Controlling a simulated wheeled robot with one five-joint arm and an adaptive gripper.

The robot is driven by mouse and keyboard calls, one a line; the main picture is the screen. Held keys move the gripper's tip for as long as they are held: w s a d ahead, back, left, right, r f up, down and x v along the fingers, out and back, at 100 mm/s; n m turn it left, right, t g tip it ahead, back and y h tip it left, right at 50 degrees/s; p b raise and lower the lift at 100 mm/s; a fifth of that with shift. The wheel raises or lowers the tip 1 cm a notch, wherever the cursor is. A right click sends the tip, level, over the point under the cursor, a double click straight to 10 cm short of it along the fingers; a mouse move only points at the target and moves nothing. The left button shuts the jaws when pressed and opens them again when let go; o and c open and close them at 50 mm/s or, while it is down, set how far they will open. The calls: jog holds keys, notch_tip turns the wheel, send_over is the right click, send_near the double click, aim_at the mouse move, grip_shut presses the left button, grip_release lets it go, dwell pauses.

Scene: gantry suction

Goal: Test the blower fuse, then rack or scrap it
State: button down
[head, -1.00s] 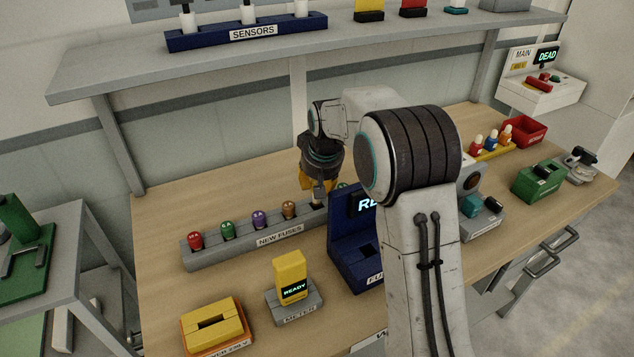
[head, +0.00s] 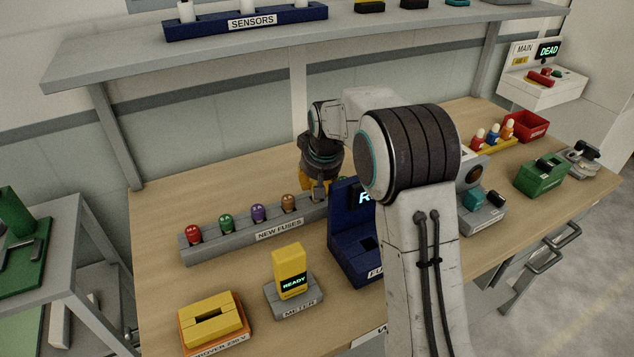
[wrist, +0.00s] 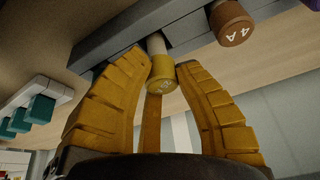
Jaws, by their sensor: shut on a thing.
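My gripper (head: 318,193) is at the right part of the grey NEW FUSES rack (head: 232,240). In the wrist view the gripper (wrist: 158,68) has its yellow fingers shut on a fuse with a yellow cap (wrist: 161,87). The fuse's pale body meets the rack (wrist: 110,45); how deep it sits is unclear. The blue tester (head: 350,235) stands just right of the rack, with its screen and label partly hidden by my arm. The meter (head: 290,272) reads READY. A red bin (head: 527,127) stands at the back right.
Red, green, purple and brown fuses (head: 288,203) stand in the rack left of my gripper. A yellow prover unit (head: 214,325) is at the front left. A green device (head: 542,175) stands at the right. A MAIN panel (head: 541,85) reads DEAD. A shelf overhangs the bench.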

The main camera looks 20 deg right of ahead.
jog(key=shift+f+b, duration=0.75)
jog(key=shift+f, duration=0.25)
jog(key=c, duration=0.9)
grip_release()
jog(key=v, duration=1.2)
jog(key=shift+r, duration=0.1)
